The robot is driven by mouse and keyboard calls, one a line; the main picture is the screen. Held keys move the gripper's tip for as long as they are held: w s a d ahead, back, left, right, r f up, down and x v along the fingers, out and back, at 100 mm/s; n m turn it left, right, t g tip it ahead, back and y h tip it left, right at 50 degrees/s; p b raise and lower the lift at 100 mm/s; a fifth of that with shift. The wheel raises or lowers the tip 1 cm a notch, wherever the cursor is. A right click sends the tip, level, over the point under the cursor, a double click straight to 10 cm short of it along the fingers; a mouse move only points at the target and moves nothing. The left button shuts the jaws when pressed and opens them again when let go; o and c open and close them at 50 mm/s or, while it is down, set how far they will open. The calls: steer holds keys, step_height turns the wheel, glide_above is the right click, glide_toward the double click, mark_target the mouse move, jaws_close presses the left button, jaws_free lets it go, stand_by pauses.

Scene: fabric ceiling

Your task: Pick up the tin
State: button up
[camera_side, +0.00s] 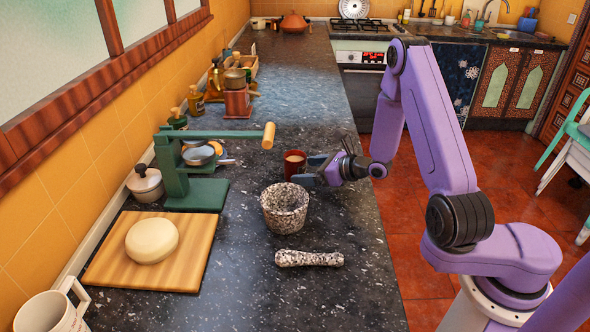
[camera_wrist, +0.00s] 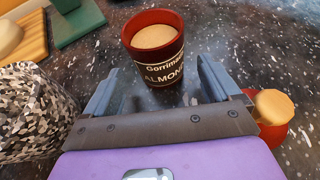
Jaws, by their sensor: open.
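The tin (camera_wrist: 157,62) is dark red with a label whose visible letters read "Gorrima" and "ALMON", and its top shows a tan surface. It stands upright on the dark speckled counter, and in the side view the tin (camera_side: 294,167) is behind the mortar. My gripper (camera_side: 309,172) is open and low over the counter, to the right of the tin. In the wrist view the fingers of my gripper (camera_wrist: 158,76) point toward the tin, one on each side of its lower part. The jaws hold nothing.
A speckled stone mortar (camera_side: 284,207) stands close in front of the tin, with a pestle (camera_side: 309,259) nearer. A green press (camera_side: 199,192) and a board (camera_side: 193,262) with dough are left. A red object with a tan top (camera_wrist: 272,108) sits beside my gripper.

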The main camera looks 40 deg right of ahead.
mark_target(304, 169)
steer(key=x, duration=0.4)
steer(key=c, duration=1.2)
steer(key=shift+r, duration=0.15)
